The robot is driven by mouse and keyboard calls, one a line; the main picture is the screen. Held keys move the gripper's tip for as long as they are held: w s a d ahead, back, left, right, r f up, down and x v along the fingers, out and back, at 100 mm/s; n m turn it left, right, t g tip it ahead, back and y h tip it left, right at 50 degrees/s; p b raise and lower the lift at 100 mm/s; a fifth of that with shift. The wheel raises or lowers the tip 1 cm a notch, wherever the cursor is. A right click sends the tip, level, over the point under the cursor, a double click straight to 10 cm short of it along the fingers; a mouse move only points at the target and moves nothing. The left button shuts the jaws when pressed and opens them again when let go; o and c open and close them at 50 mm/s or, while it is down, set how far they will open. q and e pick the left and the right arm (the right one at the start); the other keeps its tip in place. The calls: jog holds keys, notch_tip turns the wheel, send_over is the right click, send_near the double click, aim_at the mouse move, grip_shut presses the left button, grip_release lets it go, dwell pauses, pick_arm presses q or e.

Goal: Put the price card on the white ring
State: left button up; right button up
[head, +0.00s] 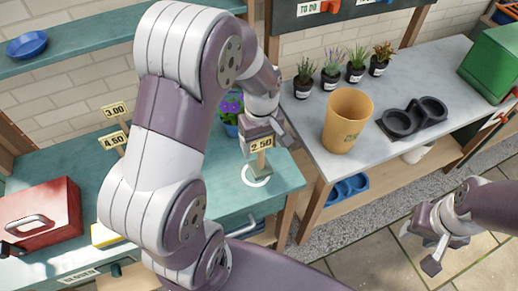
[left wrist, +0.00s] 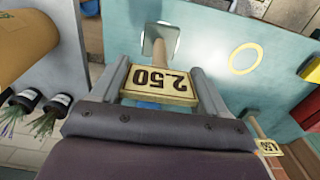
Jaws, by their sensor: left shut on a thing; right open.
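The price card (head: 262,144) reads 2.50 and has a short wooden stake. My left gripper (head: 264,132) is shut on it, and it also shows between the fingers in the left wrist view (left wrist: 160,84). The white ring (head: 256,184) lies on the teal table near its right front corner. The stake's lower end overlaps the ring in the head view; I cannot tell whether it touches the table. In the left wrist view, a pale square foot (left wrist: 160,38) shows at the stake's end. My right gripper (head: 430,243) is open and empty over the paving.
A yellow ring (left wrist: 245,58) lies on the teal surface. Cards 3.00 (head: 115,110) and 4.50 (head: 113,139) and a red toolbox (head: 45,220) are on the left. A purple-flowered pot (head: 230,116) stands behind my gripper. The marble bench holds a tan pot (head: 347,120).

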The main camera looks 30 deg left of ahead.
aim_at(255, 161)
pick_arm(q)
jog(key=shift+w+a+f, duration=0.75)
jog(key=shift+a+f, duration=0.05)
jog(key=shift+a, duration=0.15)
jog(key=f, duration=0.2)
jog(key=f+p, duration=0.1)
jog(key=shift+s+a+f, duration=0.2)
jog(key=shift+s+f, duration=0.05)
jog(key=shift+f, duration=0.05)
jog(key=shift+w+d+f, duration=0.1)
jog(key=shift+w+f, duration=0.05)
jog(key=shift+f, duration=0.2)
jog(key=o, duration=1.6)
notch_tip(255, 161, up, 11)
jog(key=s+d+m, duration=0.1)
jog(key=s+m, duration=0.2)
jog(key=s+d+f+m+t, duration=0.1)
jog(key=s+d+m, duration=0.1)
jog(key=s+m, duration=0.1)
jog(key=s+d+m+b, duration=0.1)
jog(key=s+d+m, duration=0.1)
jog(key=s+m, duration=0.1)
jog(key=shift+d+f+m, duration=0.1)
jog(key=shift+f+m, duration=0.2)
jog(key=shift+m, duration=0.3)
